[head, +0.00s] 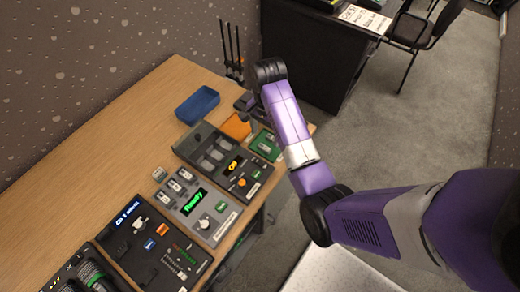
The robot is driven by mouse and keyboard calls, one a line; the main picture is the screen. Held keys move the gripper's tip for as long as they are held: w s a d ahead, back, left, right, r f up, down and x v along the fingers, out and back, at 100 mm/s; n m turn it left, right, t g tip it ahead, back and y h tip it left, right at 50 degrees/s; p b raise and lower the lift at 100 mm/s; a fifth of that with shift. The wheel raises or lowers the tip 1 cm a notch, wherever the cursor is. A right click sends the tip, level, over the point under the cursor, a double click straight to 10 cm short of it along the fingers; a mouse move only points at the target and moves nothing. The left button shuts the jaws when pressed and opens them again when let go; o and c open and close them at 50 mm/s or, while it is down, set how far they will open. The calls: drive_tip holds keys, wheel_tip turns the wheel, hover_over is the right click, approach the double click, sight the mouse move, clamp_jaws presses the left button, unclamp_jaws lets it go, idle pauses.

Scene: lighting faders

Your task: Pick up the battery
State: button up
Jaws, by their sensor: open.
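A small pale block (159,173) that looks like a battery stands on the wooden table (110,140), just behind a grey panel. Several similar pale pieces sit in slots of that grey charger-like panel (207,213), whose display reads "Ready" in green. More pale pieces lie in a green tray (265,146) at the table's right end. I cannot tell which piece is the battery meant. My gripper (246,106) is open above the far right part of the table, close to an orange piece and the green tray. The arm partly hides its fingers.
A blue bin (197,105) stands at the back. Upright black rods (231,52) stand behind my gripper. The table's left middle is clear.

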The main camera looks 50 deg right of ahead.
sight(264, 148)
drive_tip(key=shift+w+f+p, duration=0.2)
drive_tip(key=shift+f+p, duration=0.35)
drive_tip(key=shift+f, duration=3.35)
drive_tip(key=c, duration=1.4)
drive_tip(key=shift+c, duration=0.3)
drive_tip(key=shift+r, duration=0.2)
